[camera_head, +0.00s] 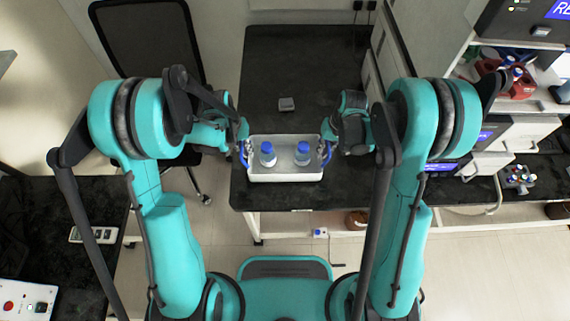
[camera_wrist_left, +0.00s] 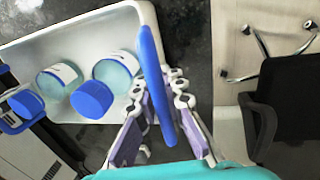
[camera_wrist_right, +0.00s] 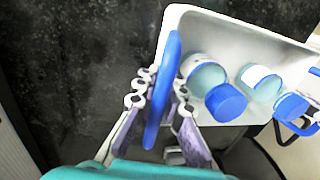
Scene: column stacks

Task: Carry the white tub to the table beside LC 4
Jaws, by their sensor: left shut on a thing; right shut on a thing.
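The white tub (camera_head: 285,173) shows in the head view at the front part of a black-topped table (camera_head: 300,60); whether it rests there or hangs above it I cannot tell. Two bottles with blue caps, a left one (camera_head: 267,154) and a right one (camera_head: 302,153), stand inside it. My left gripper (camera_head: 243,150) is shut on the tub's left blue handle (camera_wrist_left: 158,85). My right gripper (camera_head: 327,152) is shut on its right blue handle (camera_wrist_right: 162,90). The tub also shows in the left wrist view (camera_wrist_left: 88,28) and the right wrist view (camera_wrist_right: 235,30), looking roughly level.
A small grey object (camera_head: 286,104) lies on the black table behind the tub. A black chair (camera_head: 145,40) stands at the left. A dark bench (camera_head: 90,200) is at the lower left. Shelves and a bench with a tube rack (camera_head: 518,178) are at the right.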

